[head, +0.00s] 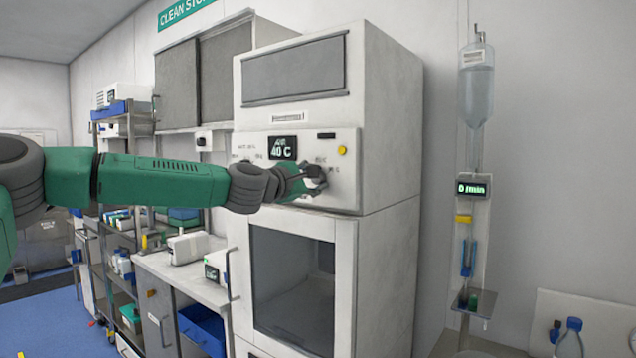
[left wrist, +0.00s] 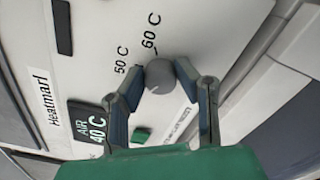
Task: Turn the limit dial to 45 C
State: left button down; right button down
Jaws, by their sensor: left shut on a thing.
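The dial is a round grey knob (left wrist: 162,76) on the white front panel of a tall warming cabinet (head: 385,130). In the left wrist view the marks 50 C and 60 C are printed beside it; its other lettering is too blurred to read surely. My left gripper (left wrist: 164,74) is shut on the knob, one finger on each side. In the head view my left gripper (head: 304,180) reaches the panel from the left, and the knob is largely hidden by it. The display (head: 283,148) reads AIR 40 C; it also shows in the left wrist view (left wrist: 92,124). My right gripper is not in view.
A yellow button (head: 342,150) is above and right of my gripper. A green button (left wrist: 142,135) is close to the fingers. A glass door (head: 290,275) lies below the panel. A drip stand (head: 470,200) stands right; a counter (head: 175,268) and shelves are left.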

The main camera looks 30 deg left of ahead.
pick_arm(q)
jog(key=shift+a+f, duration=0.1)
jog(key=shift+f, duration=0.15)
jog(key=c, duration=1.2)
grip_release()
jog(key=shift+a, duration=0.25)
jog(key=s, duration=0.8)
jog(key=s+a, duration=0.1)
jog(key=s, duration=0.2)
jog(key=shift+s+a+f, duration=0.1)
jog(key=shift+s+f, duration=0.05)
jog(key=shift+s, duration=0.25)
